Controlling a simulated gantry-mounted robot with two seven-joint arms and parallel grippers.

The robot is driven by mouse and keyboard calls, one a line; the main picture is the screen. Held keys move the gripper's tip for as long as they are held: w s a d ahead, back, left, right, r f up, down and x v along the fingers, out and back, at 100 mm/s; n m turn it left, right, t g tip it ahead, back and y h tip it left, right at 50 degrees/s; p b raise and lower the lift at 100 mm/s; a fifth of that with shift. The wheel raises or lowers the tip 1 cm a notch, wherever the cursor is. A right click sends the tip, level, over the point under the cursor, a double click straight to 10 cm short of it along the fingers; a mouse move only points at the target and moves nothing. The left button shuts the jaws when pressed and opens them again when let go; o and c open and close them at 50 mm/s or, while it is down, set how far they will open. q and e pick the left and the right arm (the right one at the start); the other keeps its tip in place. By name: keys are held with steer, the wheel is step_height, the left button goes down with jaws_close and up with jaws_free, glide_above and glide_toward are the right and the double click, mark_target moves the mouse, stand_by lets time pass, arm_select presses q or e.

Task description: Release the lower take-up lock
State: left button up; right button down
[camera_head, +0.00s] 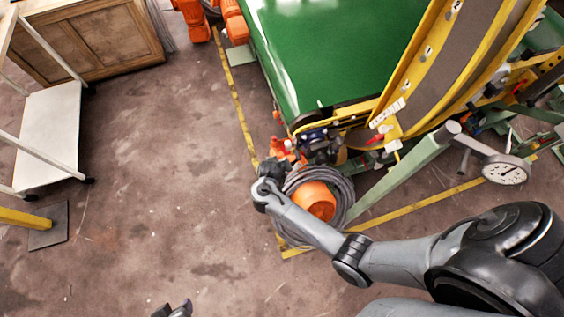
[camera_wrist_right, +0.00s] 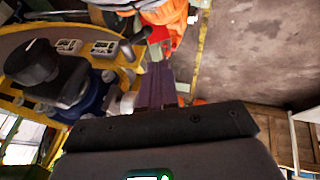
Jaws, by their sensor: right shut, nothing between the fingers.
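A yellow-framed machine unit with a dark and blue mechanism (camera_head: 318,136) sits at the lower corner of the green belt (camera_head: 310,55). In the right wrist view, a large black knob (camera_wrist_right: 32,65) and a blue body (camera_wrist_right: 92,98) are on the left. I cannot tell which part is the lower take-up lock. My right gripper (camera_wrist_right: 155,85) is shut and empty, its fingers beside the blue body; contact is unclear. In the head view its fingers are hard to make out near the mechanism. A dark tip at the bottom edge appears to be my left gripper (camera_head: 173,309), mostly cut off.
A coiled grey cable (camera_head: 338,184) and an orange round object (camera_head: 313,200) lie under my right forearm. A white cart (camera_head: 48,135) is at left. The middle floor is clear.

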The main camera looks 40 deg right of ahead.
steer(key=s+d+b+x, duration=0.1)
steer(key=b+x, duration=0.3)
steer(key=x, duration=0.7)
steer(key=shift+s+d+r+b, duration=0.2)
steer(key=shift+d+b, duration=0.1)
steer(key=shift+d, duration=0.25)
